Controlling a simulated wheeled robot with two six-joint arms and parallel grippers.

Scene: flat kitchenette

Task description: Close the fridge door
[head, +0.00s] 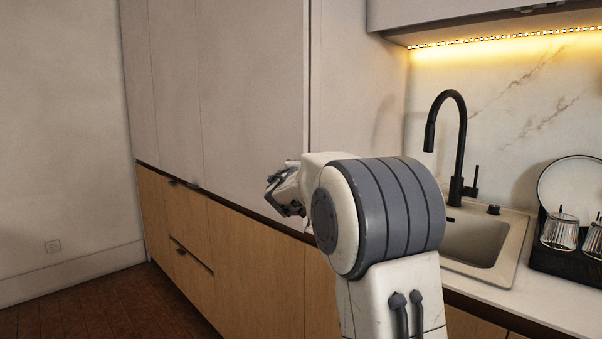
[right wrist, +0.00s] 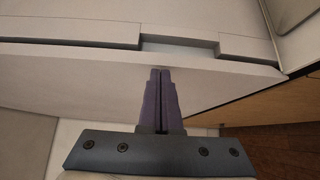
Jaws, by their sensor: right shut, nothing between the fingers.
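Tall pale panels (head: 250,90) above wooden fronts fill the middle of the head view; I cannot tell for sure which is the fridge door, and none stands visibly ajar there. My right gripper (head: 272,190) is in front of these panels, partly hidden behind my own arm. In the right wrist view, my right gripper (right wrist: 160,70) is shut and empty. Its fingertips are at a pale panel (right wrist: 85,75), which looks like a door, with a recessed notch (right wrist: 180,44) along its edge. I cannot tell whether they touch it. My left gripper is not in view.
A counter with a sink (head: 475,240) and a black faucet (head: 460,130) is at the right. A dark rack (head: 565,262) with glasses and a plate stands beside it.

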